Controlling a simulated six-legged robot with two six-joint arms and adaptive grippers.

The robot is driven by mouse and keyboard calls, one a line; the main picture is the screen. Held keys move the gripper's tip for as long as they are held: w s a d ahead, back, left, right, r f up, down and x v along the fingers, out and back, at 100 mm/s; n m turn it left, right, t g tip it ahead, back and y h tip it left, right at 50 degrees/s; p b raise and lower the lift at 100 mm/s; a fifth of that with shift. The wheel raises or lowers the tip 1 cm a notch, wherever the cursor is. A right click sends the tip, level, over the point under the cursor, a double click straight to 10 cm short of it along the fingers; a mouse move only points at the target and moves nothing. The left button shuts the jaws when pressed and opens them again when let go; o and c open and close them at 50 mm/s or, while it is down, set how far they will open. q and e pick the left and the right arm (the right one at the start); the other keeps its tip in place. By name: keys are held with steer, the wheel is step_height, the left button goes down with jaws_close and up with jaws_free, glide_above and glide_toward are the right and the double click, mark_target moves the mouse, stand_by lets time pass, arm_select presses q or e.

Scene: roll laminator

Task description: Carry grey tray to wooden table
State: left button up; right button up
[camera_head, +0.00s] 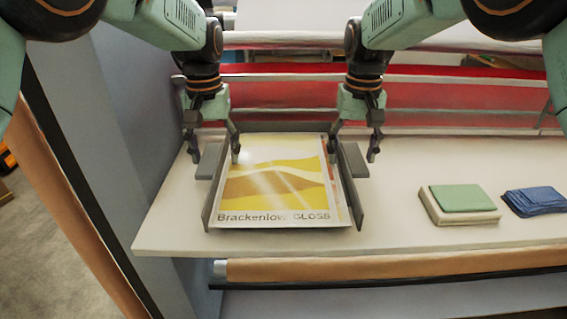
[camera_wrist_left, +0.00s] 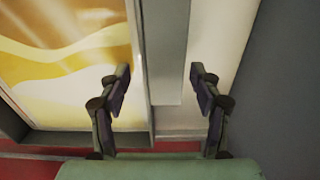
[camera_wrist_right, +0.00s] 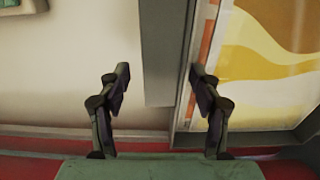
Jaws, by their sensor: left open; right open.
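The grey tray (camera_head: 357,186) rests on a pale shelf of the laminator, with side walls and a flat handle on each side. A yellow and white printed sheet marked "Brackenlow GLOSS" (camera_head: 275,185) lies in it. My left gripper (camera_head: 216,160) is open above the tray's left handle (camera_head: 208,161); in the left wrist view the handle (camera_wrist_left: 172,60) lies between the fingers. My right gripper (camera_head: 352,150) is open above the right handle (camera_head: 353,160); in the right wrist view that handle (camera_wrist_right: 157,60) lies between the fingers. No wooden table is clearly identifiable.
To the right on the shelf (camera_head: 410,235) lie a green-topped pad on a cream block (camera_head: 462,200) and a stack of blue cloths (camera_head: 535,200). Red and metal rollers (camera_head: 440,95) run behind. A grey wall panel (camera_head: 135,110) stands close on the left.

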arm_select(q)
steer(key=shift+d, duration=0.1)
arm_select(e)
steer(key=shift+d, duration=0.1)
arm_select(q)
steer(key=shift+a, duration=0.4)
steer(key=c, duration=0.3)
arm_select(e)
steer(key=shift+a, duration=0.4)
steer(key=c, duration=0.3)
arm_select(q)
steer(key=shift+c, duration=0.8)
arm_select(e)
steer(key=shift+c, duration=0.8)
arm_select(q)
steer(key=shift+d, duration=0.3)
steer(key=c, duration=0.5)
arm_select(e)
steer(key=shift+d, duration=0.3)
steer(key=c, duration=0.5)
arm_select(q)
steer(key=shift+s+a, duration=0.1)
steer(key=shift+a, duration=0.05)
jaws_close()
arm_select(e)
steer(key=shift+a, duration=0.15)
jaws_close()
steer(key=shift+r, duration=0.1)
